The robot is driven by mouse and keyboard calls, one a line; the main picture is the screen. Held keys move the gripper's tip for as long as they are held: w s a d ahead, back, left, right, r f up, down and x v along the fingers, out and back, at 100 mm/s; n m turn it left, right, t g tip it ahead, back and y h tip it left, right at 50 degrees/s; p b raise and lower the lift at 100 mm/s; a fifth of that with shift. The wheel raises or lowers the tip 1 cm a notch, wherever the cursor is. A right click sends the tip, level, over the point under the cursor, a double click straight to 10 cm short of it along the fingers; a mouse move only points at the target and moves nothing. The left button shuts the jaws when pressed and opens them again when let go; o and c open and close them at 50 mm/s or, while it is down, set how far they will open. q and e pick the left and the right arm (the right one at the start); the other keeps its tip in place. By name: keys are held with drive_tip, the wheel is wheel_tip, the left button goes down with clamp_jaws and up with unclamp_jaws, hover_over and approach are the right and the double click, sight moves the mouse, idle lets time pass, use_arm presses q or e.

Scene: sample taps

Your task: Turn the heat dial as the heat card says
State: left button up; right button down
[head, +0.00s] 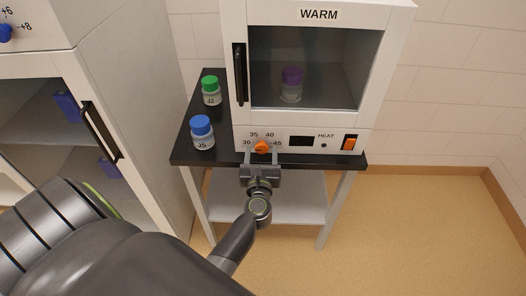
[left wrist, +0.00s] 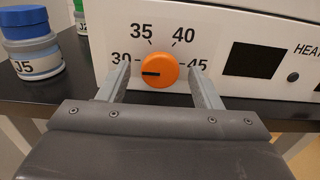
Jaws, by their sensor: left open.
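The orange heat dial (head: 262,147) is on the front panel of the white WARM cabinet (head: 228,75). In the left wrist view the dial (left wrist: 159,70) has marks 30, 35, 40 and 45 around it, and its dark pointer line points left, near the 30. My left gripper (head: 261,160) is open, its fingers on either side of the dial. In the left wrist view the left gripper (left wrist: 158,85) shows gaps between both fingers and the dial. I see no heat card in either view. My right gripper is not in view.
A green-capped jar J2 (head: 211,91) and a blue-capped jar J5 (head: 201,132) stand on the black tabletop (head: 181,148) left of the cabinet. A purple-capped jar (head: 291,86) is behind the cabinet's window. An orange switch (head: 349,143) is right of the dial.

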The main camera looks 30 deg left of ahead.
use_arm(q)
drive_tip(key=shift+c, duration=1.3)
drive_tip(key=c, duration=0.7)
